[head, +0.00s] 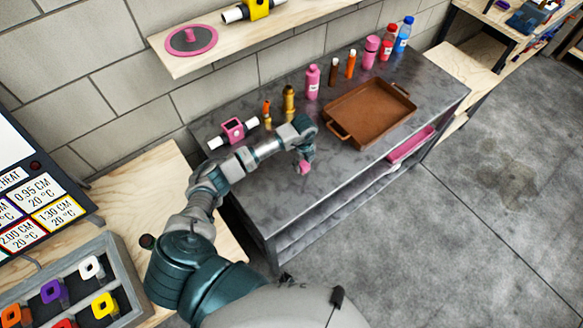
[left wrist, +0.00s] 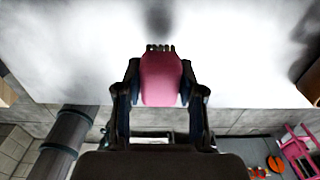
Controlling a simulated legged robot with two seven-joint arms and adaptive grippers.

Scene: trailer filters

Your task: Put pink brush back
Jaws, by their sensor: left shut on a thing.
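My left gripper (head: 305,155) is over the grey metal table, shut on the pink brush (head: 304,168). In the left wrist view the pink brush (left wrist: 161,78) sits between the two dark fingers of the gripper (left wrist: 160,88), with a short row of dark bristles at its far end. The brush is over the table top (head: 350,165), near its front edge. Whether the bristles touch the surface, I cannot tell. My right gripper is not in view.
A brown tray (head: 392,125) lies on the table to the right. Several bottles, including a pink one (head: 312,82), stand along the back. A pink-framed filter part (head: 234,130) is behind my left arm. A pink tray (head: 410,145) is on the lower shelf. A wooden wall shelf (head: 235,40) hangs above.

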